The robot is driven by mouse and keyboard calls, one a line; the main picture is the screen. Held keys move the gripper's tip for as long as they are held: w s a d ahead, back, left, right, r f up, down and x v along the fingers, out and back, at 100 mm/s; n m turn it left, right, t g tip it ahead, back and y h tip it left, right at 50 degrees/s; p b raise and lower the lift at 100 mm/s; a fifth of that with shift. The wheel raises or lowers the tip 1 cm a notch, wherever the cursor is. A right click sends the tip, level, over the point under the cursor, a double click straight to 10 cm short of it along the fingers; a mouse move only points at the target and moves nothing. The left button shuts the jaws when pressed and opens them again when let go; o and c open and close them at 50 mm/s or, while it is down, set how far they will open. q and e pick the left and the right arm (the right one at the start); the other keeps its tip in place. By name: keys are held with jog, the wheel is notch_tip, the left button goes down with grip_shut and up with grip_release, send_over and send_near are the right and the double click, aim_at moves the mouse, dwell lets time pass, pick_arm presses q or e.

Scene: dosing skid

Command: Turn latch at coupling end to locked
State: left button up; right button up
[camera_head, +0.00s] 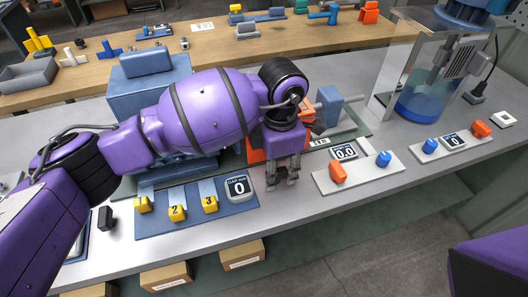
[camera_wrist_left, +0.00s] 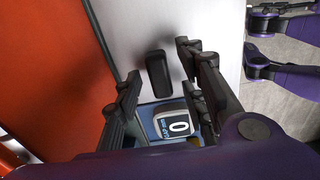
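My left gripper (camera_head: 283,177) points down at the bench, in front of an orange housing (camera_head: 255,152) and right of the blue panel. In the left wrist view its two fingers (camera_wrist_left: 160,82) are apart, with visible space between them. A small black rounded block (camera_wrist_left: 157,73) shows in that space, apparently untouched. I cannot tell whether it is the latch. In the head view my gripper and forearm cover this spot and much of the coupling, so the latch's position does not show. The orange surface (camera_wrist_left: 45,70) fills the left of the wrist view. My right gripper is not clearly seen.
A display reading 0 (camera_head: 238,187) sits beside numbered yellow tabs (camera_head: 176,211) on the blue panel. It also shows in the wrist view (camera_wrist_left: 178,124). Grey plates with orange and blue knobs (camera_head: 384,159) lie to the right. A clear-walled tank (camera_head: 420,105) stands behind them.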

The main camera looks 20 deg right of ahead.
pick_arm(q)
jog(key=shift+c, duration=0.4)
grip_shut()
